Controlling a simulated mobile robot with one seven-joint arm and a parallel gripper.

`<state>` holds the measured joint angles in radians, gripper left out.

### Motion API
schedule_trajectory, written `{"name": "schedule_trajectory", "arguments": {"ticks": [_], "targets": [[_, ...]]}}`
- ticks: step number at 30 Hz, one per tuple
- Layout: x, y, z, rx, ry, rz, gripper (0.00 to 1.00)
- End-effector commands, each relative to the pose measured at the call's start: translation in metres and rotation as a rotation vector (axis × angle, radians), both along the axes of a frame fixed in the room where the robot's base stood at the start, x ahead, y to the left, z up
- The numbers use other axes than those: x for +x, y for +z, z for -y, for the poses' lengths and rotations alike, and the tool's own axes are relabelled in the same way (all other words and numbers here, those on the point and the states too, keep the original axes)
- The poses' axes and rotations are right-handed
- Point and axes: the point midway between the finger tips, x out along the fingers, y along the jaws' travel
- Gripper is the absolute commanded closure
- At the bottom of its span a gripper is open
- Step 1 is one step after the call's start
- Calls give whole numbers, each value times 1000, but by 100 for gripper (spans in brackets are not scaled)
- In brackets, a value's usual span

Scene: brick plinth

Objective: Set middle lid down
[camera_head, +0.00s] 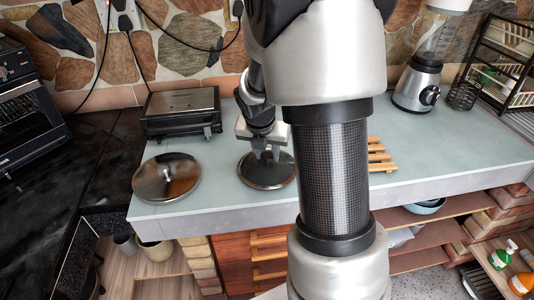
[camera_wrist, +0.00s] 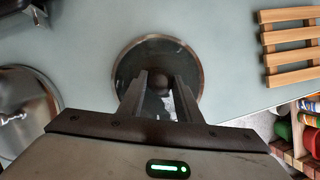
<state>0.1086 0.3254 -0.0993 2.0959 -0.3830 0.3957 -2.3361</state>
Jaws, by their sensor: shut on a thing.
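The middle lid (camera_head: 268,176) is a round dark lid with a metal rim, at the front of the pale counter (camera_head: 330,170). It also shows in the wrist view (camera_wrist: 190,61), with a round dark knob (camera_wrist: 159,82) at its centre. My gripper (camera_head: 264,154) is above the lid and shut on its knob, with a finger on each side in the wrist view (camera_wrist: 160,88). The lid looks level and at or very near the counter top; I cannot tell whether it touches. Another lid (camera_head: 166,178), shiny metal, lies to its left near the counter's front left corner.
A black and steel grill (camera_head: 180,112) stands behind the lids. A wooden slatted rack (camera_head: 379,156) lies to the right, partly hidden by my arm. A blender (camera_head: 418,84) and a black dish rack (camera_head: 503,60) are at the far right. The counter between rack and blender is mostly clear.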

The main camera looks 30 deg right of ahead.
Motion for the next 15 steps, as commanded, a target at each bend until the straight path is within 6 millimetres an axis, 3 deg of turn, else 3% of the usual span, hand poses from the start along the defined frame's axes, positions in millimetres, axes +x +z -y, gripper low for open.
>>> {"name": "schedule_trajectory", "arguments": {"ticks": [3,4,7,15], "targets": [[0,0,0,0,-1,2,100],[0,-1,0,0,-1,0,67],[0,-1,0,0,-1,0,50],[0,0,0,0,-1,0,50]]}}
